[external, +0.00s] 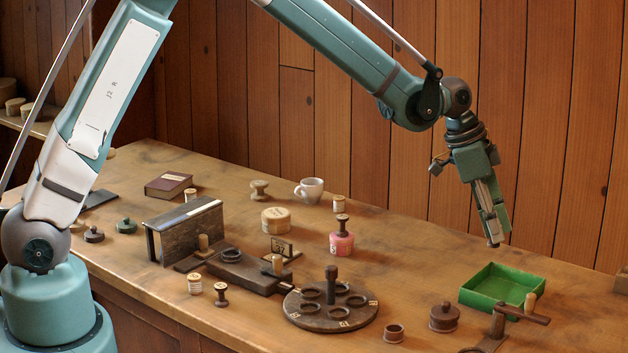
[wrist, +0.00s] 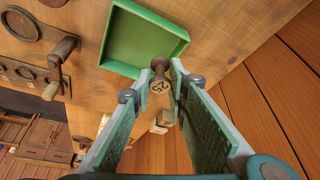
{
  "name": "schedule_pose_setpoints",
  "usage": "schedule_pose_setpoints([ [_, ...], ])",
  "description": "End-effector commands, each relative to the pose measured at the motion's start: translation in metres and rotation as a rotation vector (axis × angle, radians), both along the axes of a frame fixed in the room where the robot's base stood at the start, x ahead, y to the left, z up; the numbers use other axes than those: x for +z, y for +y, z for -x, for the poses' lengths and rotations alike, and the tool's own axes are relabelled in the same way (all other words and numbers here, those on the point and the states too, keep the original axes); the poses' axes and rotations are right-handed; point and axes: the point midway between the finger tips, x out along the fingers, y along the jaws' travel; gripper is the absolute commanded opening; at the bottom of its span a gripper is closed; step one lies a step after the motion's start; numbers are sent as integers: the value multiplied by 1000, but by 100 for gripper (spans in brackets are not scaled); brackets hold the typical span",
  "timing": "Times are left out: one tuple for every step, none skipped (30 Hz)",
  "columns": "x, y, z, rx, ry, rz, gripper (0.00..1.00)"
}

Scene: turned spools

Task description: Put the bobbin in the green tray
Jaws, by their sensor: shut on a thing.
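The green tray (external: 503,287) sits empty on the table at the right of the external view. It shows at the top of the wrist view (wrist: 146,38), just beyond the fingertips. In the wrist view my gripper (wrist: 161,78) is shut on the dark brown bobbin (wrist: 159,66). The bobbin's lower end (external: 494,243) shows below the fingertips in the external view; the fingers hide the rest.
A crank on a stand (external: 513,313) rises by the tray's front right edge. A lidded brown pot (external: 444,318) stands left of the tray. A round dark rack (external: 332,312) with a central post and a pink-based spool (external: 341,241) stand further left.

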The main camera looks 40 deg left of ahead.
Motion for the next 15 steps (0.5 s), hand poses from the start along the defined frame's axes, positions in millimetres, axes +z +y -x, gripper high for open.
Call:
schedule_pose_setpoints([
  [0,-12,5,-12,0,0,11],
  [0,-18,8,-18,0,0,11],
  [1,-25,12,-25,0,0,11],
  [1,-29,14,-29,0,0,11],
  [1,-33,16,-34,0,0,11],
  [1,-38,18,-38,0,0,11],
  [1,-40,19,-41,-1,0,11],
  [1,-43,21,-43,0,0,11],
  [1,-46,22,-46,-1,0,11],
  [1,-47,23,-48,0,0,11],
  [1,-48,23,-48,0,0,11],
  [1,-49,24,-50,0,0,11],
  [1,-49,24,-50,0,0,11],
  [1,-49,24,-50,0,0,11],
  [1,-49,24,-50,0,0,11],
])
